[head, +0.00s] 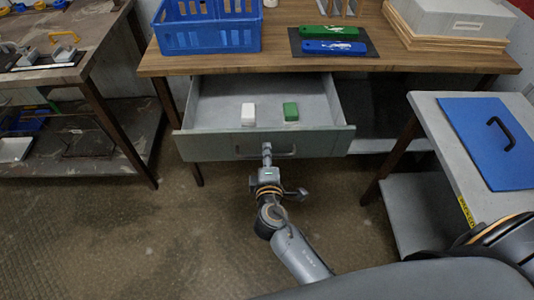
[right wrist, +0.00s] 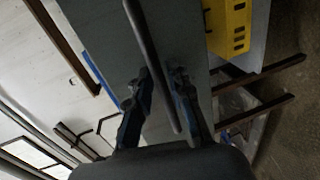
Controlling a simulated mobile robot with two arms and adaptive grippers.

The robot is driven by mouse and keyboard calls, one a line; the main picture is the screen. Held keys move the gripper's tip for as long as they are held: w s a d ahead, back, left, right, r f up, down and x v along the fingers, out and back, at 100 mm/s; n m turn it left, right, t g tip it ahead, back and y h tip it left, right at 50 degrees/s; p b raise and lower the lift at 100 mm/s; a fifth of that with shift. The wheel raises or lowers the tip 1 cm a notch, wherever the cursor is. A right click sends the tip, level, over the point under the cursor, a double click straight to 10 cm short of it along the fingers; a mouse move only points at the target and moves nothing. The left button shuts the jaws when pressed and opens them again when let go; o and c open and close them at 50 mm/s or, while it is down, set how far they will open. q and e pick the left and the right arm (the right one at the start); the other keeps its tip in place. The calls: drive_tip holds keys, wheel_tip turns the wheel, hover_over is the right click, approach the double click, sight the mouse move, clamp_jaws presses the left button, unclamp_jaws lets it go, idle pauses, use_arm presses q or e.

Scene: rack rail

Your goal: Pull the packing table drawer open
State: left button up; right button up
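The packing table drawer (head: 215,147) is grey and stands well out from under the wooden table top (head: 350,65) in the head view. A white box (head: 248,115) and a green box (head: 291,111) lie inside it. A bar handle (head: 285,152) runs along the drawer front. My left gripper is in neither view.
A blue crate (head: 205,38) and green and blue items stand on the table. A side table (head: 435,115) with a blue panel (head: 487,140) stands close on the right. A workbench (head: 85,75) is on the left. Floor before the drawer is clear except for my arm.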

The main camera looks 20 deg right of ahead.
drive_tip(key=v, duration=1.2)
drive_tip(key=s+f+m+g+y+p, duration=0.15)
drive_tip(key=s+f+g, duration=0.3)
drive_tip(key=f, duration=0.95)
drive_tip(key=s+f+m+g+y, duration=0.1)
drive_tip(key=s+f+g+y, duration=0.3)
drive_tip(key=f, duration=1.1)
drive_tip(key=s+d+f+m+g, duration=0.1)
drive_tip(key=s+d+f+m, duration=0.2)
drive_tip(key=s+f, duration=0.2)
drive_tip(key=s+d+f+m+g+h, duration=0.1)
drive_tip(key=s+d+f+m+g, duration=0.1)
drive_tip(key=s, duration=0.9)
drive_tip(key=s+d+f+m+g, duration=0.2)
drive_tip(key=s+d+f+m, duration=0.3)
drive_tip(key=s+f, duration=0.3)
drive_tip(key=shift+s+d+f+p, duration=0.2)
drive_tip(key=shift+d+f+p, duration=0.15)
drive_tip(key=shift+d+f, duration=0.15)
